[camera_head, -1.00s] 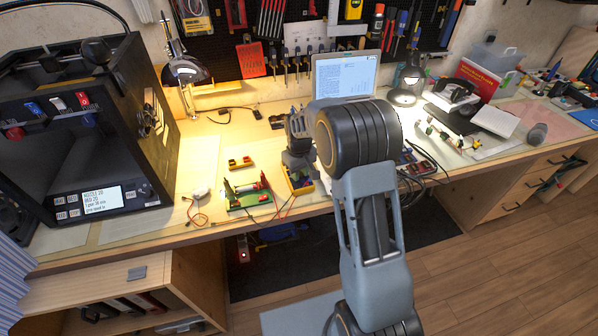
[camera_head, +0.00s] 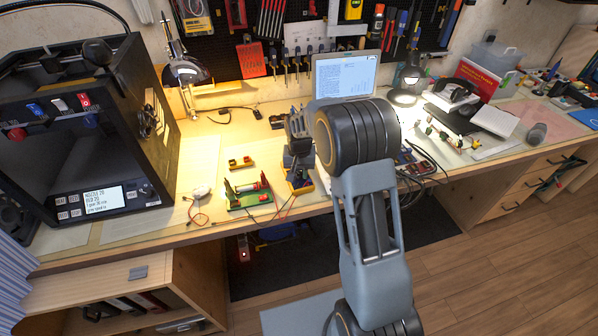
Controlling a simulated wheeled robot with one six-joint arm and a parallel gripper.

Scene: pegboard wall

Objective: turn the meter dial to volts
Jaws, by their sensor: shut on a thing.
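The meter (camera_head: 306,187) is a small yellow-edged unit lying on the bench near its front edge, with red and dark leads beside it. My gripper (camera_head: 297,173) points down onto it from above and appears closed on the dial. The dial, its markings and most of the meter's face are hidden behind my gripper and wrist, so the dial's setting cannot be read.
A laptop (camera_head: 345,75) stands at the back. A black printer (camera_head: 85,130) fills the left. Another device with cables (camera_head: 420,158) lies to the right.

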